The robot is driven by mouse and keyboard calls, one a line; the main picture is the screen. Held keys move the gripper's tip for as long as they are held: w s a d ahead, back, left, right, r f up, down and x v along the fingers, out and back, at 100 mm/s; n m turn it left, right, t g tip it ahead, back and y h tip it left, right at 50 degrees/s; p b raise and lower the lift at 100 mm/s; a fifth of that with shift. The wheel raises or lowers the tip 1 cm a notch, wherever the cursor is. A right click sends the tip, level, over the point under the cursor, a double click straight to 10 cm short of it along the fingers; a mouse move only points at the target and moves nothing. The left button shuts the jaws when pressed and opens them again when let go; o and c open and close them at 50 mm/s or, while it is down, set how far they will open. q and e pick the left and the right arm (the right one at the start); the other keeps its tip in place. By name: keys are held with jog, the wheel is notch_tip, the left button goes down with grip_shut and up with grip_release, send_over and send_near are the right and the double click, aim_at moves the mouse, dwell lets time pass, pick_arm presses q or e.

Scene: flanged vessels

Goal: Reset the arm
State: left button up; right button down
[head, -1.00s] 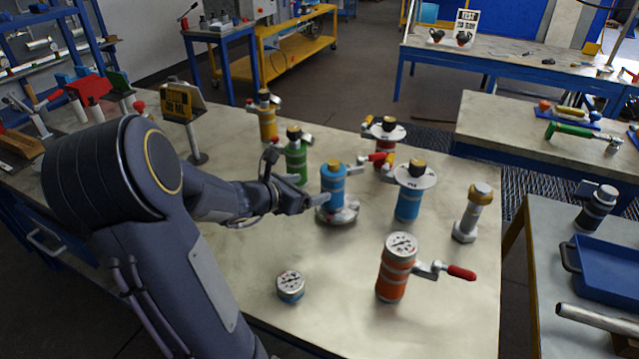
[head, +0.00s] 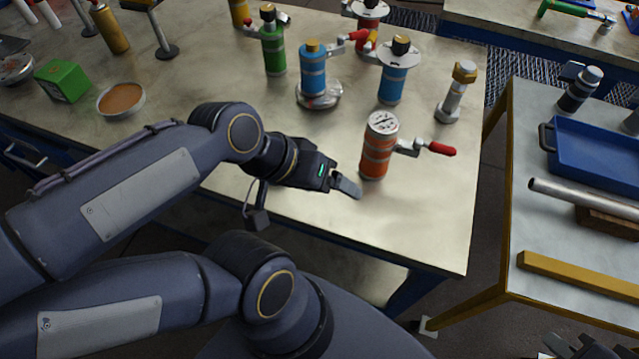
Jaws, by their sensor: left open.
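My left gripper (head: 346,182) is over the near part of the workbench, open and empty, with its fingers beside the lower left of the orange flanged vessel (head: 377,150). I cannot tell whether they touch it. The vessel stands upright with a gauge-like top and a red-handled valve (head: 440,148) on its right. My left arm (head: 140,185) reaches in from the left across the bench. Part of my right gripper (head: 580,347) shows at the bottom right edge, and its jaws are unclear.
Blue (head: 312,70), second blue (head: 392,82) and green (head: 273,45) vessels stand behind on the workbench (head: 430,220). A silver, brass-topped piece (head: 456,92) is at the right. A side table holds a blue tray (head: 590,160) and a metal pipe (head: 580,198). The bench's near right is clear.

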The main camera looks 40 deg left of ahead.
pick_arm(q)
jog(key=shift+s+a+f+m+y, duration=0.25)
jog(key=shift+s+m+y, duration=0.1)
jog(key=shift+m, duration=0.35)
jog(key=shift+r, duration=0.1)
notch_tip(320, 180, up, 6)
jog(key=p, duration=0.5)
jog(key=shift+p, duration=0.4)
